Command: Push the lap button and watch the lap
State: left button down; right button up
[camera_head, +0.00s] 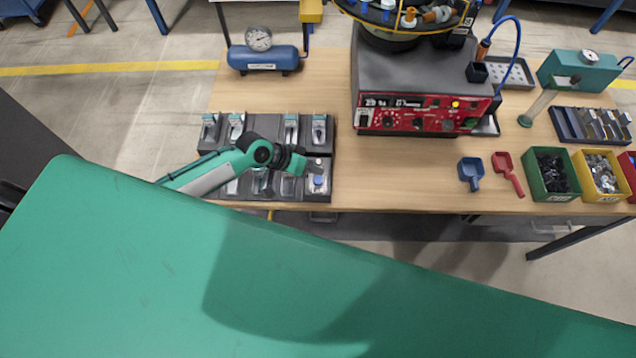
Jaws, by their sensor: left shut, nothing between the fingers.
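Just beyond the fingertips, in the tray's front right slot, is a small pale item with a blue round top (319,180). It may be the lap button, but no label on it can be read. The fingers look close to it; I cannot tell whether they touch it. My right gripper is not in view.
A feeder with a red control panel (420,117) stands right of the tray. A blue tank with a gauge (262,58) is behind it. A blue scoop (471,172), red scoop (507,172), green bin (550,196) and yellow bin (579,192) sit at right. Bare wood lies between.

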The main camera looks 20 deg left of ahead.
aim_at(314, 181)
pick_arm(q)
jog(key=shift+f+b, duration=0.65)
jog(key=shift+f, duration=0.8)
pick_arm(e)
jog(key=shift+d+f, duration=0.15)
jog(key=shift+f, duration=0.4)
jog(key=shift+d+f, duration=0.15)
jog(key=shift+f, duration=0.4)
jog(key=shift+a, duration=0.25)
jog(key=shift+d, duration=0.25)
pick_arm(q)
jog(key=shift+f, duration=0.1)
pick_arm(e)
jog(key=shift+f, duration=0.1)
pick_arm(q)
jog(key=shift+f, duration=0.3)
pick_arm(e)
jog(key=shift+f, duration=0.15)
